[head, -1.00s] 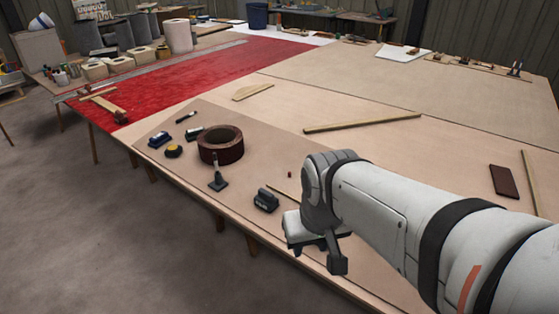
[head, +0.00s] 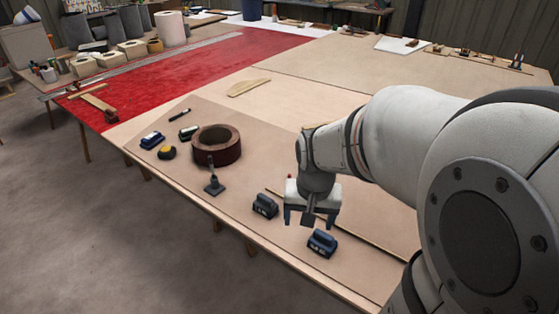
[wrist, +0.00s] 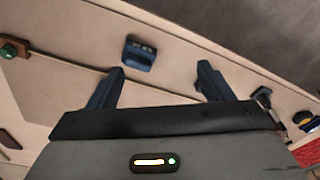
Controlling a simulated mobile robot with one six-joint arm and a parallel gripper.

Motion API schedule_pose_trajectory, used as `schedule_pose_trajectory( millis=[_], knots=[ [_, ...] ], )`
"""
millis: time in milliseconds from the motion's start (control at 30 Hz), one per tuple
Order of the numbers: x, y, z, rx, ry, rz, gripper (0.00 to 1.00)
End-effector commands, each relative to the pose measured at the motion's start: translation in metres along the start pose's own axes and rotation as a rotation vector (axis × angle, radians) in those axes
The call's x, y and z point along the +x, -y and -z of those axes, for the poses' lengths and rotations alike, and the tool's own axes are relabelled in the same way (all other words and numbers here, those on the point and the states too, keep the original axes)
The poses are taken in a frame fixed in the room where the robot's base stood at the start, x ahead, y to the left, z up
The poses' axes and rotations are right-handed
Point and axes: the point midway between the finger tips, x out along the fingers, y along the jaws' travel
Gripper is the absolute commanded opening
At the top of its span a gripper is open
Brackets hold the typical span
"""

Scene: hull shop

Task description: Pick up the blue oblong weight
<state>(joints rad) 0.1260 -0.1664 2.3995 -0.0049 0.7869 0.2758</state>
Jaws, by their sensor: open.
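A blue oblong weight (head: 322,243) with a raised top and pale markings lies near the table's front edge. It also shows in the wrist view (wrist: 139,55), beyond the fingertips and toward the left finger. My gripper (head: 311,221) is above the table, just behind and left of that weight in the head view. Its two fingers are apart with nothing between them, also in the wrist view (wrist: 160,78). A similar darker block (head: 264,206) lies to the left. Another blue block (head: 152,140) lies farther back left.
A dark red ring (head: 216,157), a grey upright piece (head: 213,187) and a yellow-and-black item (head: 167,152) stand to the left. A thin wooden strip (head: 365,237) lies behind the weight. Red cloth (head: 190,80) covers the far left of the table.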

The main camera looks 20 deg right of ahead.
Motion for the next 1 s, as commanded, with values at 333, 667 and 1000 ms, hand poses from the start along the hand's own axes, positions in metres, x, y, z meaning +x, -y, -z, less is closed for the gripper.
schedule_pose_trajectory(
  millis=[333, 667, 1000],
  knots=[
    [0.087, -0.048, 0.058, 0.438, 0.098, -0.051, 0.94],
    [0.122, -0.057, 0.062, 0.510, 0.111, -0.060, 0.94],
    [0.165, -0.054, 0.061, 0.509, 0.112, -0.060, 0.94]
  ],
)
